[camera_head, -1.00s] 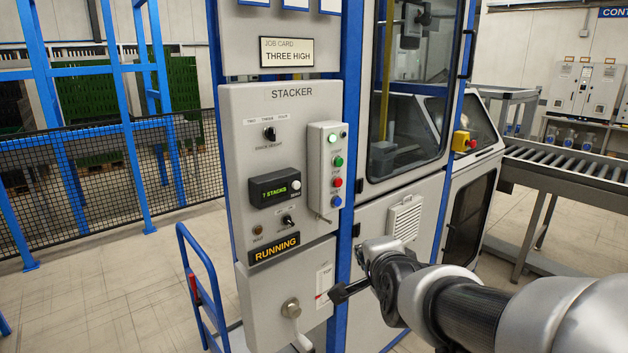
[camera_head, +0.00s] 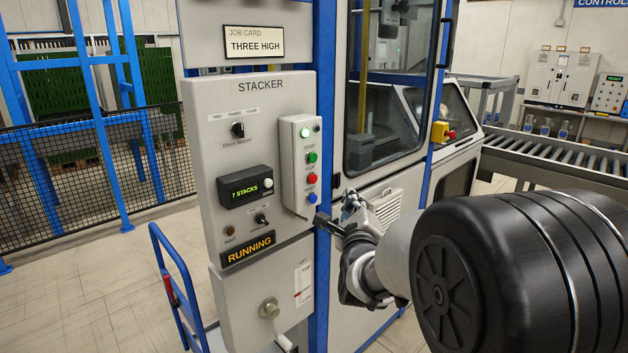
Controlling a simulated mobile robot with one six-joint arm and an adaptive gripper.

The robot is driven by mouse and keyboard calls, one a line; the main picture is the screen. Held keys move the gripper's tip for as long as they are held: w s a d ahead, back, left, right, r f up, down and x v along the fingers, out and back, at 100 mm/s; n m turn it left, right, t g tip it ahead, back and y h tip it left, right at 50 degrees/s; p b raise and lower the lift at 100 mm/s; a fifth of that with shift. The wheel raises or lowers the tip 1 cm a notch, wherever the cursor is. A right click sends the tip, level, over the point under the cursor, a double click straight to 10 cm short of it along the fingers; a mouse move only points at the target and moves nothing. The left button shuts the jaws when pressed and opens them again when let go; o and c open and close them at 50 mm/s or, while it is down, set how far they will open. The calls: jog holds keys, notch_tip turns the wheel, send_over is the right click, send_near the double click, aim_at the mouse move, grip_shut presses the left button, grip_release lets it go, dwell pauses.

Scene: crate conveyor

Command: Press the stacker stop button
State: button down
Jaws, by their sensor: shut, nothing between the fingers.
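The stacker panel (camera_head: 205,128) is a grey cabinet face with a raised button box (camera_head: 290,185) on its right side. The red stop button (camera_head: 312,179) sits on that box. The green button (camera_head: 312,157) is above it and the blue button (camera_head: 312,197) below it. My gripper (camera_head: 321,218) is shut and empty, its dark tip pointing left. In the picture the tip is just below and right of the blue button; I cannot tell its exact distance from the box. The red button is unobstructed. The running sign (camera_head: 248,248) is lit.
A display (camera_head: 248,187) reads "7 STACKS". A selector knob (camera_head: 238,130) and a small switch (camera_head: 261,218) are on the panel. A blue post (camera_head: 325,100) stands right of the box. A yellow-backed red button (camera_head: 443,132) is farther right. A blue rail (camera_head: 172,255) is at lower left.

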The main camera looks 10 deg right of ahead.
aim_at(313, 179)
jog(key=w+a+p, duration=0.2)
jog(key=w+a, duration=0.3)
jog(key=w, duration=0.2)
jog(key=shift+p, duration=0.4)
jog(key=shift+w+a+b, duration=0.15)
jog(key=shift+w+b, duration=0.05)
jog(key=shift+b, duration=0.1)
dwell(1.0)
jog(key=shift+w+a+b, duration=0.2)
jog(key=shift+b, duration=0.1)
jog(key=shift+w+a+b, duration=0.25)
jog(key=shift+w+b, duration=0.05)
jog(key=shift+w, duration=0.05)
dwell(0.9)
jog(key=shift+s+d+b, duration=0.5)
jog(key=shift+s+b, duration=0.2)
jog(key=shift+b, duration=0.3)
